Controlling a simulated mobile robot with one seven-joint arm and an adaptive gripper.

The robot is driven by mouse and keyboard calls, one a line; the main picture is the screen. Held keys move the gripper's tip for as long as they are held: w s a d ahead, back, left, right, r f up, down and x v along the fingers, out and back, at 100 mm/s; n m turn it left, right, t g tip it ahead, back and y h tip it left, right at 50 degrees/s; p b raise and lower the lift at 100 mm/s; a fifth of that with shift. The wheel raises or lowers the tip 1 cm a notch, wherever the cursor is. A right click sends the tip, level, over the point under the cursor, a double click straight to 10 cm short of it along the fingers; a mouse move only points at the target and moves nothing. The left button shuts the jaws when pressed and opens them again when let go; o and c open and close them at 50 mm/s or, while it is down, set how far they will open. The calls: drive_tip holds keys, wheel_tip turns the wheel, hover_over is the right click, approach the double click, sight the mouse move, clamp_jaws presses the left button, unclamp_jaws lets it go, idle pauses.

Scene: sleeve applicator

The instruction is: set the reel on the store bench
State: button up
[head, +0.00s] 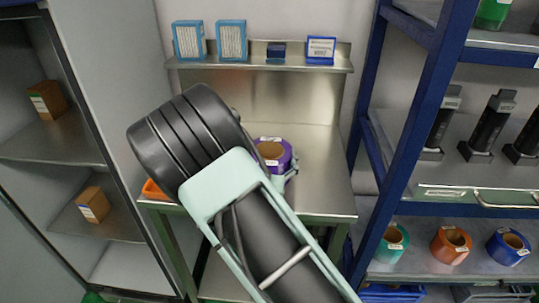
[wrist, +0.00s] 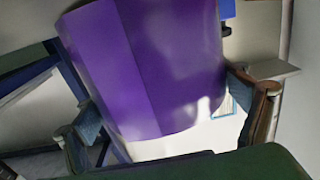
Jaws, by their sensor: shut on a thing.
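The purple reel (head: 272,153), with a brown core and a pale label, shows over the steel bench (head: 325,178) just beyond my arm. In the wrist view the reel (wrist: 165,50) fills the middle. My gripper (wrist: 165,106) is shut on it, with one finger on each side. In the head view my arm hides most of the gripper and the front left of the bench. I cannot tell whether the reel touches the bench top or is held above it.
A raised shelf (head: 255,65) at the bench's back carries several boxes. An orange bin (head: 154,190) shows at the bench's left. The bench top is clear at right. A blue rack (head: 420,110) stands right, holding teal, orange and blue reels. An open cabinet (head: 60,150) stands left.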

sight(267, 168)
drive_tip(key=o, duration=1.9)
drive_tip(key=shift+s+f, duration=0.25)
drive_tip(key=shift+f, duration=0.7)
drive_tip(key=shift+w+r+p, duration=0.1)
drive_tip(key=shift+r+p, duration=0.3)
drive_tip(key=shift+p, duration=0.15)
drive_tip(key=s, duration=0.7)
drive_tip(key=s+r+b, duration=0.1)
drive_tip(key=s, duration=0.3)
drive_tip(key=shift+s+a, duration=0.3)
